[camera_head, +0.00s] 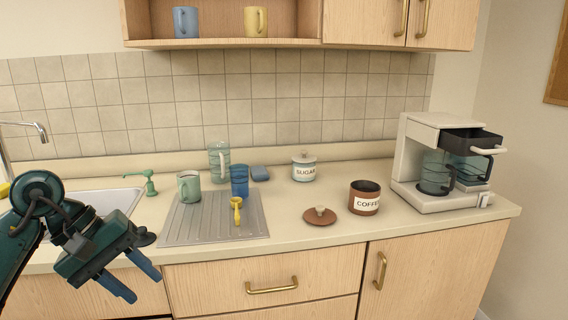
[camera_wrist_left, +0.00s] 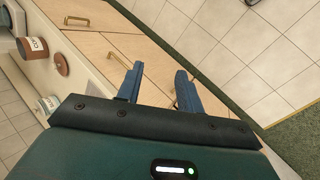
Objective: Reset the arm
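My left gripper (camera_head: 132,277) hangs in front of the counter at the left, below the counter's front edge. Its two blue fingers are apart with nothing between them. It also shows in the left wrist view (camera_wrist_left: 158,84), where the open fingers point over the cabinet fronts and the tiled floor. My right gripper is in neither view.
The counter holds a drain mat (camera_head: 190,234) with a green mug (camera_head: 189,187), blue cup (camera_head: 239,182) and yellow scoop (camera_head: 237,207). To its right are a sugar jar (camera_head: 304,170), coffee jar (camera_head: 364,203), brown lid (camera_head: 320,217) and coffee maker (camera_head: 420,150).

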